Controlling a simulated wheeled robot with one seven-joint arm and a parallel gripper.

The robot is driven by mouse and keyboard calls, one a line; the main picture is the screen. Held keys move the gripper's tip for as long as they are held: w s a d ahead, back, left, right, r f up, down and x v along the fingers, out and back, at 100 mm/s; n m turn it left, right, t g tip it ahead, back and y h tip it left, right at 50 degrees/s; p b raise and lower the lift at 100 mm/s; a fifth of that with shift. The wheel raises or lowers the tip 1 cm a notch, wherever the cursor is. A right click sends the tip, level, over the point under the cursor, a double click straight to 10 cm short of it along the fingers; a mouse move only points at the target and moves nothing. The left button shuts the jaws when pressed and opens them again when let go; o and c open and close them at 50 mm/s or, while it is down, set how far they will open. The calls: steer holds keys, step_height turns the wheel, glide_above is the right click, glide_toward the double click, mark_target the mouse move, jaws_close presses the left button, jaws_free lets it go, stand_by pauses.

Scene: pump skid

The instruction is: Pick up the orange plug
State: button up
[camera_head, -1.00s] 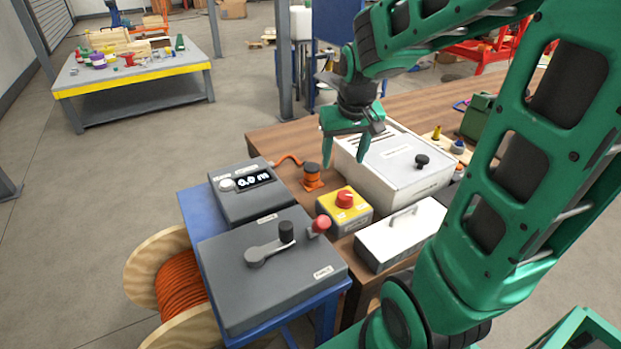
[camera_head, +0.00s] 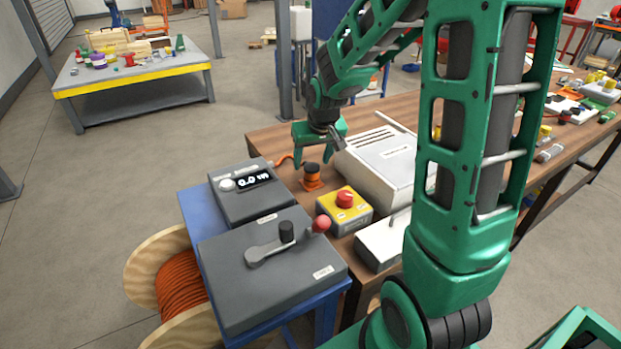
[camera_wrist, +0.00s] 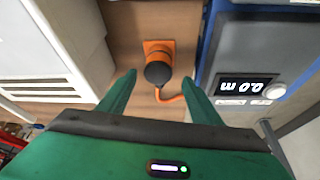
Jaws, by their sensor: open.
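The orange plug (camera_head: 312,183) has a black top and sits upright in a square orange base on the wooden table. It stands between the grey display box and the white box. In the wrist view the plug (camera_wrist: 158,65) shows from above, with an orange cable curving off it. My gripper (camera_head: 316,160) is open and empty, just above and behind the plug in the head view. In the wrist view the fingertips of my gripper (camera_wrist: 158,78) lie to either side of the plug's black top, apart from it.
A grey display box (camera_head: 244,190) and a grey lever box (camera_head: 270,275) stand on a blue stand. A yellow box with a red knob (camera_head: 344,204) is in front of the plug. The white box (camera_head: 380,165) is close on the right.

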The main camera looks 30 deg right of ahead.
mark_target(311, 166)
steer(key=shift+x, duration=2.35)
steer(key=shift+s+d, duration=0.1)
steer(key=shift+s, duration=0.1)
steer(key=c, duration=1.3)
steer(key=shift+o, duration=0.2)
steer(key=shift+r, duration=0.45)
step_height(311, 166, up, 4)
steer(key=shift+f, duration=0.2)
steer(key=s+a+r, duration=0.1)
steer(key=a+r, duration=0.5)
steer(key=a, duration=0.5)
steer(key=shift+s+a+r, duration=0.2)
steer(key=shift+s+a, duration=0.05)
steer(key=shift+s, duration=0.1)
